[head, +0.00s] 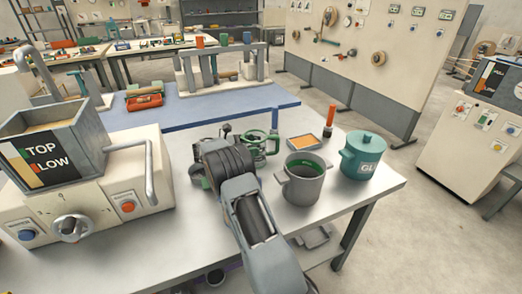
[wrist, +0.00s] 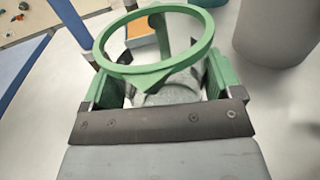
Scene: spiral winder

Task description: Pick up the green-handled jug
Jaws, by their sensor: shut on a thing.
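The green-handled jug (head: 272,140) is on the far side of my arm in the head view, partly hidden by it. In the wrist view the jug's green ring (wrist: 202,50) and upright green handle piece stand out above a greyish body (wrist: 168,92). My gripper (wrist: 163,84) has its green-padded fingers on both sides of that body and is shut on it. In the head view my gripper (head: 250,143) is over the table's far part, mostly hidden behind my wrist. I cannot tell whether the jug's base touches the table.
A grey two-handled pot (head: 302,187) with green inside stands just right of my arm. Beyond it are a teal lidded pot (head: 362,158) and an orange-filled tray (head: 305,143). A hopper machine (head: 85,185) fills the table's left. A blue surface (head: 190,110) lies behind.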

